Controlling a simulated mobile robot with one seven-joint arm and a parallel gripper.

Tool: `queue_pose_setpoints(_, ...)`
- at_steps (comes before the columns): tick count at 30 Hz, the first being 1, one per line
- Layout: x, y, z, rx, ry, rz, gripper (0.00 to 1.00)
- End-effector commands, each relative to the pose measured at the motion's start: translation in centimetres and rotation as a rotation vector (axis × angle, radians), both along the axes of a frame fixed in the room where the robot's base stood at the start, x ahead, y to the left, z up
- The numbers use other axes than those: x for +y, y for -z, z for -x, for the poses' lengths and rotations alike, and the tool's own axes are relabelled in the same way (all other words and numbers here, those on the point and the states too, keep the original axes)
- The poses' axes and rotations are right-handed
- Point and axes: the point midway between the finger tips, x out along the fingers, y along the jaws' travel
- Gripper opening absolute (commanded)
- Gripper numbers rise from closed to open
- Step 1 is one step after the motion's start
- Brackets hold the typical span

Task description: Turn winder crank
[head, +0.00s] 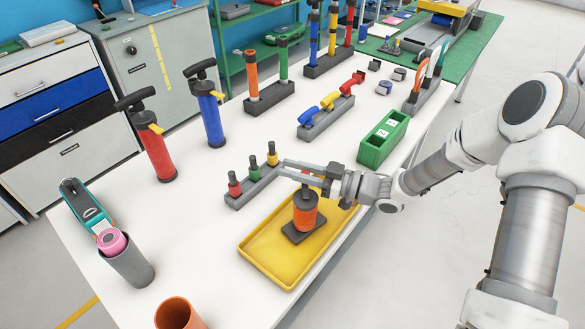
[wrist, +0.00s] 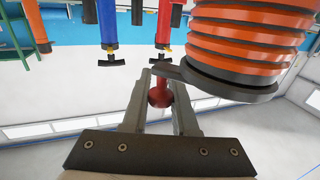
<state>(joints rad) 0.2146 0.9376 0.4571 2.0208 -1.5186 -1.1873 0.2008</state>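The winder is an orange ribbed spool (head: 305,212) on a dark square base, standing in a yellow tray (head: 268,262). In the wrist view, the spool (wrist: 250,40) fills the upper right, with its black crank arm (wrist: 176,72) reaching toward my fingers. A red crank handle with a rounded knob (wrist: 160,96) lies between the fingers. My gripper (wrist: 160,92) has a finger on each side of the handle, and both appear to touch it. In the head view, my gripper (head: 281,168) is above the winder and partly covers the crank.
A grey rack of small red, green and yellow pieces (head: 252,180) stands just beyond the tray. A green box (head: 383,138) stands behind my wrist. Red (head: 155,150) and blue (head: 210,115) hand pumps stand to the left. A grey cup (head: 130,265) is at the near left.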

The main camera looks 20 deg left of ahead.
Motion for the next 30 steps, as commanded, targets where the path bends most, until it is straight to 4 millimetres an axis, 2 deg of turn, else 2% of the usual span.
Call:
queue_pose_setpoints(1, 0.0, 0.0, 0.0, 0.000, 0.000, 0.000, 0.07)
queue_pose_setpoints(3, 0.0, 0.0, 0.0, 0.000, 0.000, 0.000, 0.00)
queue_pose_setpoints(17, -0.3, 0.1, -0.2, 0.000, 0.047, 0.000, 0.00)
queue_pose_setpoints(30, -1.8, 0.4, -1.1, 0.002, 0.367, 0.001, 0.00)
